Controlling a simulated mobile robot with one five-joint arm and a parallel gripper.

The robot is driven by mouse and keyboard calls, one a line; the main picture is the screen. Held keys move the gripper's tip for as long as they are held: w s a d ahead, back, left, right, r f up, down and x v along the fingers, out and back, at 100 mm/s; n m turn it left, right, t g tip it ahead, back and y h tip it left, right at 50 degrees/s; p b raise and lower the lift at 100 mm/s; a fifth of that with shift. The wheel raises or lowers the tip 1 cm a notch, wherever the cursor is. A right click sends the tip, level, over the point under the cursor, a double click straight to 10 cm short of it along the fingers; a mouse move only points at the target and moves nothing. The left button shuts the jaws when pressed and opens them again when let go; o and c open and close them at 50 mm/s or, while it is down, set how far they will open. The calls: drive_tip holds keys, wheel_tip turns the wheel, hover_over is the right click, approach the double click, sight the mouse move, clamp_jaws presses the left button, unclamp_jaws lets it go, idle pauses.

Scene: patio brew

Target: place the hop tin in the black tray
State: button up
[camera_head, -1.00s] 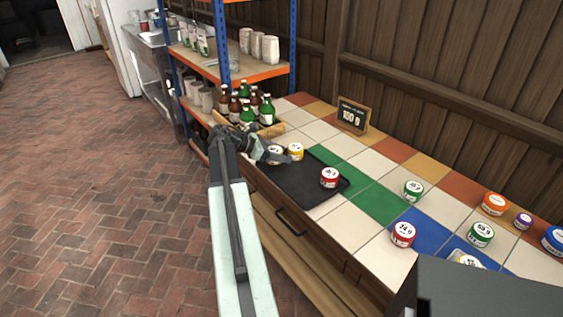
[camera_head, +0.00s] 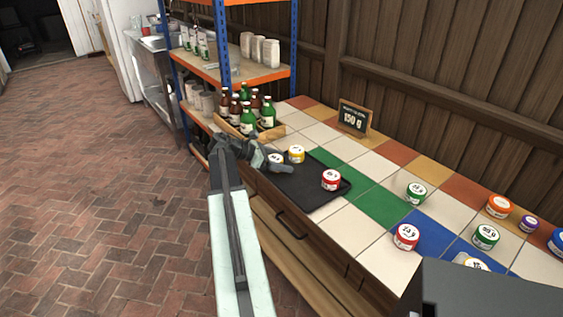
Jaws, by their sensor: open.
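The black tray (camera_head: 307,201) lies on the tiled counter. A red tin (camera_head: 331,180) sits upright near its front right side, and a yellow tin (camera_head: 296,154) stands at its far left. A tin with a white lid (camera_head: 275,159) is at the tray's left end, right at my gripper (camera_head: 279,165). My gripper is open, with its fingers beside this tin; the tin's lower part is partly hidden. I cannot tell whether the fingers touch it. The labels are too small to tell which tin is the hop tin.
Several tins, including a green tin (camera_head: 416,193), a red one (camera_head: 406,237) and an orange one (camera_head: 498,206), stand on the right. A sign reading 150 g (camera_head: 354,118) stands at the back.

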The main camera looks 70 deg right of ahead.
drive_tip(key=p+v, duration=0.5)
drive_tip(key=v, duration=0.7)
drive_tip(key=shift+f, duration=0.15)
